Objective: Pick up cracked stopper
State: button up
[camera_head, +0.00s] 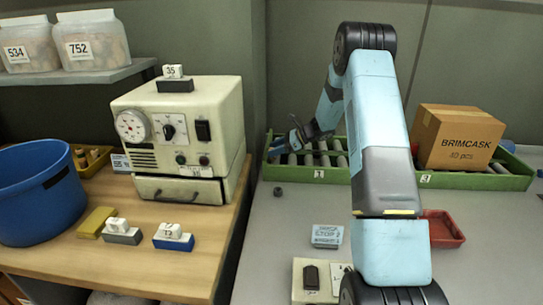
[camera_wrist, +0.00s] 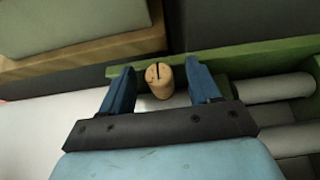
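A cork stopper (camera_wrist: 160,82) with a dark crack across its end face shows in the wrist view, between the two blue fingers of my gripper (camera_wrist: 162,80). The fingers are spread, with a visible gap on each side of the stopper. The stopper is close to a green rim; I cannot tell exactly what it rests on. In the head view my gripper (camera_head: 292,141) is at the left end of the long green tray (camera_head: 345,174), near the label 1. The stopper cannot be made out there.
Grey rollers (camera_wrist: 272,88) lie in the green tray to the right of the fingers. A cardboard box (camera_head: 455,138) stands at the tray's right part. A red tray (camera_head: 443,229) and a small dark piece (camera_head: 278,191) lie on the grey table. A cream machine (camera_head: 180,135) stands left.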

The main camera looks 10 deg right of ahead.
jog(key=c, duration=1.1)
jog(key=shift+r, duration=0.1)
